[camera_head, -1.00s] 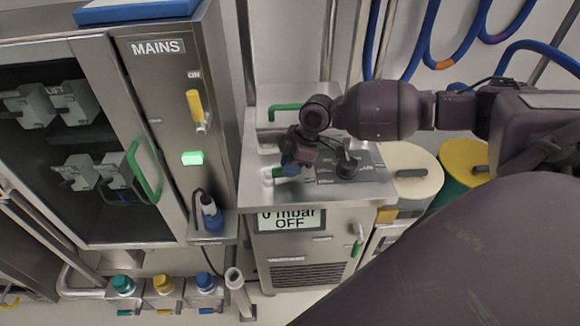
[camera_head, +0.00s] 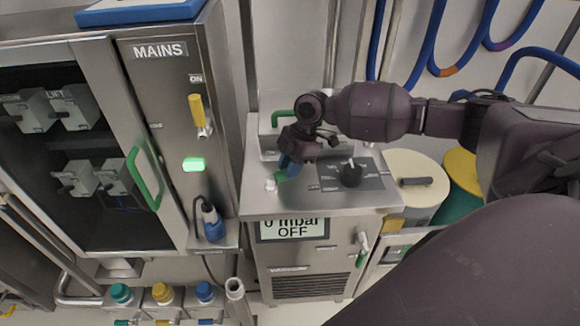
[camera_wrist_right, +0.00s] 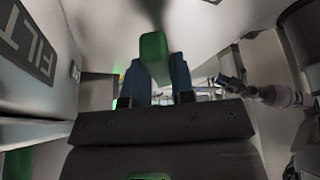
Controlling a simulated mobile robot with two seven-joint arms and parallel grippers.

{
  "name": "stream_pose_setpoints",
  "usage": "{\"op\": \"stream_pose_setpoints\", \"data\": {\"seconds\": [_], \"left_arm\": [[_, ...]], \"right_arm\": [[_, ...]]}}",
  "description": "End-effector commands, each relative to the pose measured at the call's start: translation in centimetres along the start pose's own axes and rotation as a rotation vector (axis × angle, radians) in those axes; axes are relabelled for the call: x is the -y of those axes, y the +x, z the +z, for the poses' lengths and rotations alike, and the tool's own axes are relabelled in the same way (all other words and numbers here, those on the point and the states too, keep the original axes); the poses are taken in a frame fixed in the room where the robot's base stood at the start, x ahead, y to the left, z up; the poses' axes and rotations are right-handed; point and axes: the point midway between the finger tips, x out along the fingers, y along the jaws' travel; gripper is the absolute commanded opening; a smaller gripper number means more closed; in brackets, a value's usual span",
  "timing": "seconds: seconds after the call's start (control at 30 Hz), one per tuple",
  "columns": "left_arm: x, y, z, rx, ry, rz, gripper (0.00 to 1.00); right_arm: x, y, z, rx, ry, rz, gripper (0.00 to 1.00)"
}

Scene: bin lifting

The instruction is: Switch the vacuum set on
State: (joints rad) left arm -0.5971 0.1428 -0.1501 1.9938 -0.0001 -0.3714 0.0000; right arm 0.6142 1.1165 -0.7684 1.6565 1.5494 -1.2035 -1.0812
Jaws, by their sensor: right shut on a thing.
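The vacuum set (camera_head: 295,258) is a steel cabinet whose display (camera_head: 292,229) reads "0 mbar OFF". On its top are a black rotary knob (camera_head: 351,172) on a dark panel and a green lever (camera_head: 281,177) on a small silver fitting. My right gripper (camera_head: 287,165) reaches down over the top from the right. Its blue fingers are shut on the green lever, which also shows between them in the right wrist view (camera_wrist_right: 154,57). The fingers hide part of the lever.
The MAINS cabinet (camera_head: 168,120) stands close on the left, with a yellow lever at "ON" and a lit green lamp (camera_head: 194,164). A green loop handle (camera_head: 282,116) stands behind the gripper. Cream (camera_head: 413,184) and yellow-lidded drums stand right. Blue hoses hang behind.

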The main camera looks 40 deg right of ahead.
Motion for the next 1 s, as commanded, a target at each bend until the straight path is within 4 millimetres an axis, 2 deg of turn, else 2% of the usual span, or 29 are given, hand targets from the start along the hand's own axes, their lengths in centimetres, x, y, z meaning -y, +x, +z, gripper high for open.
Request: {"op": "stream_pose_setpoints", "data": {"seconds": [0.17, 0.2, 0.33, 0.7, 0.87, 1.0], "left_arm": [[0.0, -0.1, 0.0, 0.0, -0.001, -0.001, 0.43], [0.0, -0.2, 0.0, 0.001, -0.001, -0.001, 0.43], [0.0, -0.2, 0.1, 0.003, -0.001, -0.001, 0.43], [0.0, -0.2, 0.2, 0.005, -0.001, -0.001, 0.43], [0.1, -0.2, 0.1, 0.004, -0.001, -0.001, 0.43], [0.1, -0.2, -0.1, 0.001, -0.001, -0.001, 0.43]], "right_arm": [[0.0, 0.0, 0.0, 0.001, 0.001, 0.0, 0.0], [0.0, 0.0, 0.0, 0.001, 0.001, 0.0, 0.28], [0.0, 0.0, 0.0, 0.001, 0.001, 0.0, 0.48], [0.0, -0.5, 0.0, 0.001, 0.002, 0.002, 0.49], [0.0, -2.5, 0.1, 0.003, 0.002, 0.003, 0.49], [0.0, -5.2, 0.0, 0.003, 0.001, 0.003, 0.49]]}}
